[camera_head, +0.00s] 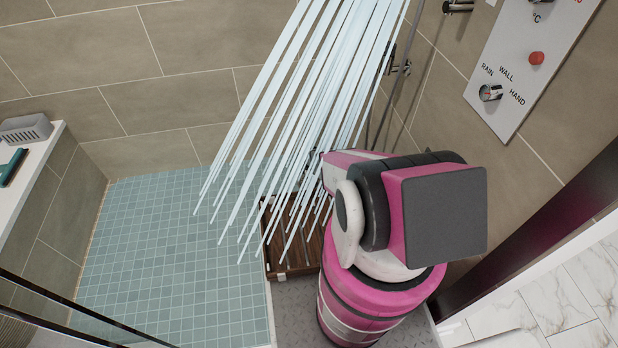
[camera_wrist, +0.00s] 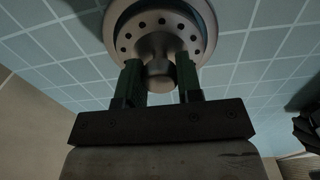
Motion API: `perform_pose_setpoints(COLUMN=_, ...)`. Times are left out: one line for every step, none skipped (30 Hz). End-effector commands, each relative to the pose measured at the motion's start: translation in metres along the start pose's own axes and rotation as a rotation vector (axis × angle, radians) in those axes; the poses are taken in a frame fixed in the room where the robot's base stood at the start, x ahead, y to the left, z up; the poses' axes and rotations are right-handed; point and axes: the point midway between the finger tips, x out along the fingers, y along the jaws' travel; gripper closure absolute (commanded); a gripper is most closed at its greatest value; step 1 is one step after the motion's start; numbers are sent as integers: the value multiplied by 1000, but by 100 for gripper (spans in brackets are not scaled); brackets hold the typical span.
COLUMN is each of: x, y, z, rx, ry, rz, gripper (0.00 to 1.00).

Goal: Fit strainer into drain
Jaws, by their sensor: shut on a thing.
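The strainer (camera_wrist: 157,42) is a round grey metal disc with a ring of small holes and a central knob, at the top middle of the wrist view. My gripper (camera_wrist: 159,70) has its two green fingers shut on that knob. The disc shows against blue-green tiles. A paler round rim shows around the disc; I cannot tell if it is the drain or the strainer's own edge, or whether the disc is seated. In the head view my pink arm and the water streams hide the gripper, strainer and drain.
Water streams (camera_head: 285,120) fall across the middle of the head view. A brown slatted wooden mat (camera_head: 290,262) lies beside my arm. Blue-green floor tiles (camera_head: 165,265) are clear at left. A control panel (camera_head: 530,65) is on the right wall; a white ledge (camera_head: 30,175) is at left.

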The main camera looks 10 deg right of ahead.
Motion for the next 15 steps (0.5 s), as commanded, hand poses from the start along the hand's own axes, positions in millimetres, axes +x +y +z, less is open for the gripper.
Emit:
perform_pose_setpoints(x=1, y=0, z=0, rx=0, ry=0, rz=0, gripper=95)
perform_pose_setpoints(x=2, y=0, z=0, rx=0, ry=0, rz=0, gripper=95)
perform_pose_setpoints(x=2, y=0, z=0, rx=0, ry=0, rz=0, gripper=95)
perform_pose_setpoints(x=3, y=0, z=0, rx=0, ry=0, rz=0, gripper=95)
perform_pose_setpoints(x=3, y=0, z=0, rx=0, ry=0, rz=0, gripper=95)
perform_pose_setpoints(x=4, y=0, z=0, rx=0, ry=0, rz=0, gripper=95)
perform_pose_setpoints(x=4, y=0, z=0, rx=0, ry=0, rz=0, gripper=95)
perform_pose_setpoints(x=5, y=0, z=0, rx=0, ry=0, rz=0, gripper=95)
perform_pose_setpoints(x=6, y=0, z=0, rx=0, ry=0, rz=0, gripper=95)
perform_pose_setpoints(x=6, y=0, z=0, rx=0, ry=0, rz=0, gripper=95)
perform_pose_setpoints(x=7, y=0, z=0, rx=0, ry=0, rz=0, gripper=95)
perform_pose_setpoints(x=7, y=0, z=0, rx=0, ry=0, rz=0, gripper=95)
perform_pose_setpoints(x=8, y=0, z=0, rx=0, ry=0, rz=0, gripper=95)
perform_pose_setpoints(x=8, y=0, z=0, rx=0, ry=0, rz=0, gripper=95)
perform_pose_setpoints(x=9, y=0, z=0, rx=0, ry=0, rz=0, gripper=95)
